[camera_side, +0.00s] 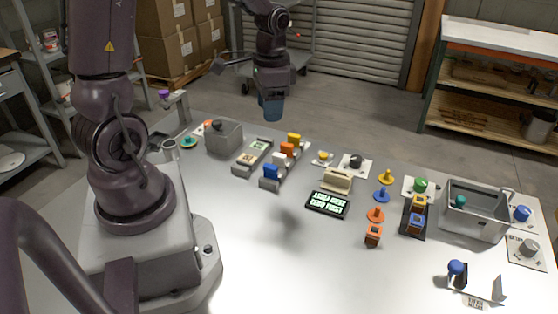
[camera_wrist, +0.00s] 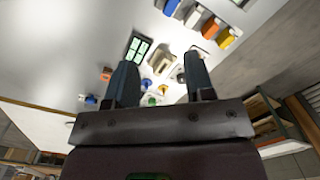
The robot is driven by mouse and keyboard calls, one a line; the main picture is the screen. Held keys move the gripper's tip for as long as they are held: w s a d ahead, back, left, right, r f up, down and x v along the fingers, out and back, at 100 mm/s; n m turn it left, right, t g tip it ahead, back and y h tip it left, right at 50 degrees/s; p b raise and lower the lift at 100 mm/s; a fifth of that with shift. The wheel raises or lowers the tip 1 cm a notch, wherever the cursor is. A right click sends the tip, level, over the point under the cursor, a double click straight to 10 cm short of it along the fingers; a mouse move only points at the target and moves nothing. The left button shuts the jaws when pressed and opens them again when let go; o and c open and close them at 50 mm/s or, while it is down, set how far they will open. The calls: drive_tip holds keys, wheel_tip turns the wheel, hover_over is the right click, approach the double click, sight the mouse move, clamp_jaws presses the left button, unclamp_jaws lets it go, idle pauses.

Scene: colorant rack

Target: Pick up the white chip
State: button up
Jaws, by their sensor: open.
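The white chip (camera_side: 279,160) sits in a grey rack between the blue chip (camera_side: 270,172) and the orange chip (camera_side: 287,149), with the yellow chip (camera_side: 294,139) at the far end. In the wrist view the white chip (camera_wrist: 194,15) is near the top edge, right of the blue chip (camera_wrist: 171,7). My gripper (camera_side: 271,112) hangs in the air above the table's far side, well apart from the rack. Its two fingers also show in the wrist view (camera_wrist: 160,62), spread apart and with nothing held between them.
A second grey rack (camera_side: 252,157) stands left of the chip rack. A grey bin (camera_side: 223,137) is at the back left. A black display (camera_side: 328,204), a beige block (camera_side: 337,180), colored pegs and a grey basket (camera_side: 474,222) are to the right. The front middle table is clear.

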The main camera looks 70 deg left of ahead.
drive_tip(key=w+a+f+m, duration=0.2)
drive_tip(key=a+f+m, duration=0.1)
drive_tip(key=f, duration=0.2)
drive_tip(key=m, duration=0.5)
hover_over(279, 154)
drive_tip(key=d, duration=0.1)
wheel_tip(279, 154, down, 8)
drive_tip(key=shift+w+d+r, duration=0.1)
drive_tip(key=shift+w, duration=0.05)
drive_tip(key=shift+s+a+f, duration=0.1)
drive_tip(key=shift+a+f, duration=0.05)
drive_tip(key=shift+f, duration=0.8)
drive_tip(key=shift+s+a+f, duration=0.1)
drive_tip(key=shift+a+f, duration=0.1)
drive_tip(key=shift+f, duration=0.7)
drive_tip(key=shift+a+f, duration=0.15)
drive_tip(key=shift+f, duration=0.8)
clamp_jaws()
